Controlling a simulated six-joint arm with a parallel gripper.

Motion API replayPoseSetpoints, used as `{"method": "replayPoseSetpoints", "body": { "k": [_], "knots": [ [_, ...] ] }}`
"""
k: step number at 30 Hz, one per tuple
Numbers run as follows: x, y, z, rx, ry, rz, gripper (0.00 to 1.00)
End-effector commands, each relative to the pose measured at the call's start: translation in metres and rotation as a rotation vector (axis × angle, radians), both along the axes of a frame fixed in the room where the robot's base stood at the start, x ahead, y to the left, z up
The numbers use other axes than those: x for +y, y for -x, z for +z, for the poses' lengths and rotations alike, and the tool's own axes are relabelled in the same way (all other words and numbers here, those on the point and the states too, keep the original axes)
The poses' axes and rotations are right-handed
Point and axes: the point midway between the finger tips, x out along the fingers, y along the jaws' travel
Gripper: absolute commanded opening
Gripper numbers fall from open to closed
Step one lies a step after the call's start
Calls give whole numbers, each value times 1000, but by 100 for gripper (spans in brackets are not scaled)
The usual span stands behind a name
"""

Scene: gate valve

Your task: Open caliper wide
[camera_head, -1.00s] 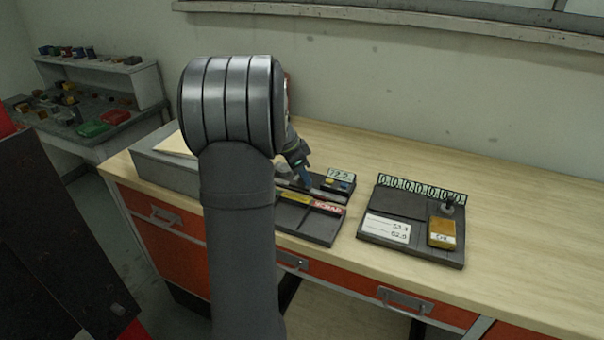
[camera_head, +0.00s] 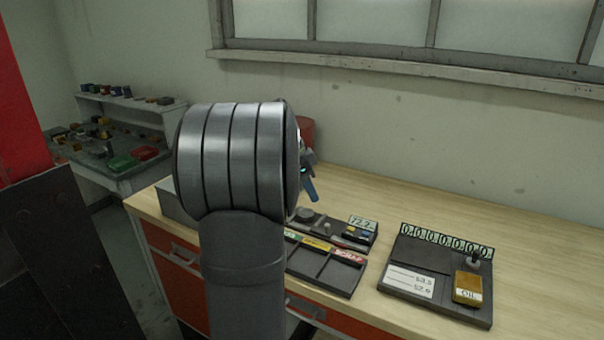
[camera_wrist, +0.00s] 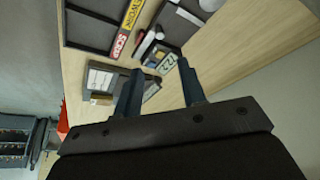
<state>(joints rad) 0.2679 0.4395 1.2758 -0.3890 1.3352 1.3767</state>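A dark station (camera_head: 366,247) with a small display (camera_head: 362,223) that seems to read 72.2 stands on the bench in the head view. Grey parts (camera_head: 305,214) lie on it, left of the display; I cannot clearly make out the caliper's jaws. In the wrist view the display (camera_wrist: 167,64) and pale parts (camera_wrist: 150,42) show beyond my fingers. My gripper (camera_wrist: 160,68) is open, its two fingers well apart with nothing between them. In the head view a blue fingertip (camera_head: 309,190) shows above the station; my arm hides the rest.
A sorting tray (camera_head: 333,277) with coloured labels, one reading SCRAP, sits in front of the station. To the right, another tray (camera_head: 400,303) carries a white card (camera_head: 410,281) and a gold OIL block (camera_head: 467,288). The bench top (camera_head: 540,270) at the right is clear.

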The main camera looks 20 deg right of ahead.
Motion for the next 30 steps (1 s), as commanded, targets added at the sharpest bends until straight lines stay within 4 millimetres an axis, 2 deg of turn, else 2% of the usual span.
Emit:
{"method": "replayPoseSetpoints", "body": {
  "k": [1,6,12,23,26,30],
  "knots": [
    [4,-1,11,-4,1,2,37],
    [14,-1,35,-2,1,1,37],
    [19,0,46,0,0,0,37],
    [19,0,45,1,0,0,37],
    [16,0,39,2,0,-1,37],
    [8,1,21,3,-1,-2,37]
  ]
}}
